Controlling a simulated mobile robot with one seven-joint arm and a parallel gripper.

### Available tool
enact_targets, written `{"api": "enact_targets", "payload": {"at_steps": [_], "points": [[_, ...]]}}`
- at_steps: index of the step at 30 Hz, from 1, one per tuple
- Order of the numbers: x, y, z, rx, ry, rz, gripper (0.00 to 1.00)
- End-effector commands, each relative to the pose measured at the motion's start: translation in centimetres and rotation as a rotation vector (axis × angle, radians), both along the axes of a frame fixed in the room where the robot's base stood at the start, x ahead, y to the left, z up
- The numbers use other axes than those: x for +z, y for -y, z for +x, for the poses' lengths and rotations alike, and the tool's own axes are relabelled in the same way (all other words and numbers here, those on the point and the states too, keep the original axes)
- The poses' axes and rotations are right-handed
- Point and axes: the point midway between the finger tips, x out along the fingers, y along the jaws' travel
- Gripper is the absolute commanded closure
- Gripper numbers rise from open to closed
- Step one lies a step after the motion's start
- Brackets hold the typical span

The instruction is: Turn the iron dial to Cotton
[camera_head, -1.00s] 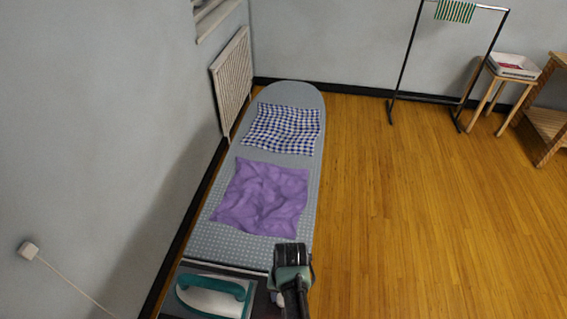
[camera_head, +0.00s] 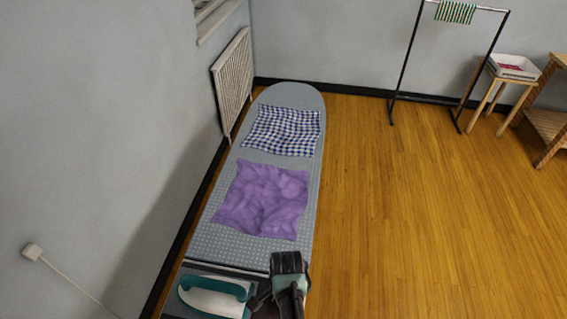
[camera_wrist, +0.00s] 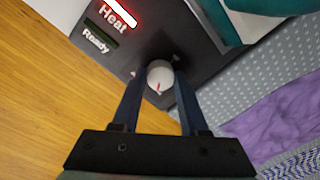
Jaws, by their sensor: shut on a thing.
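The iron dial (camera_wrist: 160,75) is a round white knob with a red pointer, on a dark panel in the wrist view. My gripper (camera_wrist: 160,82) is shut on the dial, one finger on each side. The pointer shows between the fingers and slants toward the lower edge of the picture. Small pale marks ring the knob, but I cannot read a Cotton label. The iron (camera_head: 212,298), white with a teal handle, rests at the near end of the ironing board. In the head view my gripper (camera_head: 264,300) is right of the iron, and the dial is hidden.
The panel has a lit Heat sign (camera_wrist: 113,18) and a dark Ready sign (camera_wrist: 97,40). A purple cloth (camera_head: 262,200) and a blue checked cloth (camera_head: 283,130) lie on the ironing board (camera_head: 235,245). The wooden floor (camera_head: 420,220) to the right is clear.

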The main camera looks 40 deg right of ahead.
Motion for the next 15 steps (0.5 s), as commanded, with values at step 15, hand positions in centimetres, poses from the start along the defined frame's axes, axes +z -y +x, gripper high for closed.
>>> {"api": "enact_targets", "payload": {"at_steps": [15], "points": [[0.15, 0.01, 0.21, -0.489, 0.004, -0.003, 1.00]]}}
